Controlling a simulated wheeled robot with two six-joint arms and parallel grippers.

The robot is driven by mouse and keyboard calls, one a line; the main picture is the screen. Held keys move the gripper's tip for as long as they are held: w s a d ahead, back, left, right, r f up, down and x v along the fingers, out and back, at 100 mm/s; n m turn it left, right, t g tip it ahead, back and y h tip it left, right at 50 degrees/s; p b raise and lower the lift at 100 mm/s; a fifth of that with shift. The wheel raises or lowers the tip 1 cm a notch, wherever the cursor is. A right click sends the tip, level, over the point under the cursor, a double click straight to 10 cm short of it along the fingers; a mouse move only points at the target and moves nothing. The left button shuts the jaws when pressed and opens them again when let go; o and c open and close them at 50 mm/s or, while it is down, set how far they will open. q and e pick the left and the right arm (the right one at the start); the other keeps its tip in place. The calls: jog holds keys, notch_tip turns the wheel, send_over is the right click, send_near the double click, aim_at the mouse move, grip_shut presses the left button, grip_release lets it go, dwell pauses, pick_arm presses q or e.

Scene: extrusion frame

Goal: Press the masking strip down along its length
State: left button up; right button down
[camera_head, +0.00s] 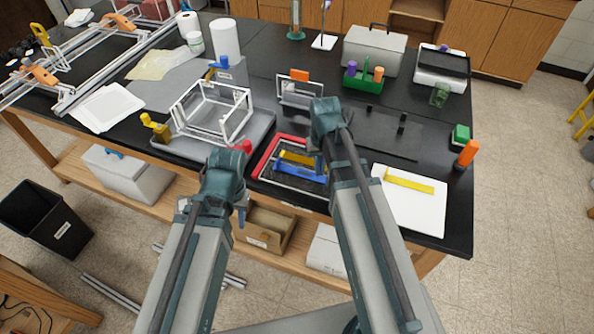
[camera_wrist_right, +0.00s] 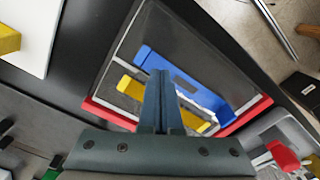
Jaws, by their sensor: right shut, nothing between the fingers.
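A yellow strip (camera_head: 408,182) lies on a white board at the right of the bench; its end shows in the right wrist view (camera_wrist_right: 6,40). Another yellow strip (camera_head: 298,158) is in a red-edged frame (camera_head: 262,160) beside a blue bar (camera_head: 292,169). I cannot tell which yellow piece is the masking strip. My right gripper (camera_head: 321,172) is shut and empty over the frame; in the right wrist view its fingertips (camera_wrist_right: 162,75) overlap the yellow strip (camera_wrist_right: 130,88) and blue bar (camera_wrist_right: 200,88). Contact is unclear. My left gripper (camera_head: 241,214) hangs at the bench's front edge, its jaws unclear.
A wire-frame box (camera_head: 212,110) stands on a grey tray (camera_head: 180,150) to the left. A dark mat (camera_head: 395,135) lies behind the white board (camera_head: 412,210). An orange-topped item (camera_head: 468,152) stands near the right edge. A green caddy (camera_head: 362,82) stands farther back.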

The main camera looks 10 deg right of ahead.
aim_at(290, 169)
jog(key=shift+s+f+b, duration=0.1)
jog(key=shift+f+b, duration=0.7)
dwell(1.4)
jog(key=shift+r+p, duration=0.85)
jog(key=shift+f, duration=0.1)
jog(key=shift+w+a, duration=0.9)
jog(key=shift+a, duration=0.4)
jog(key=shift+w+a, duration=0.95)
jog(key=shift+a, duration=0.4)
jog(key=shift+w+a, duration=0.9)
jog(key=shift+a, duration=0.4)
jog(key=shift+f+b, duration=0.7)
jog(key=shift+b, duration=0.1)
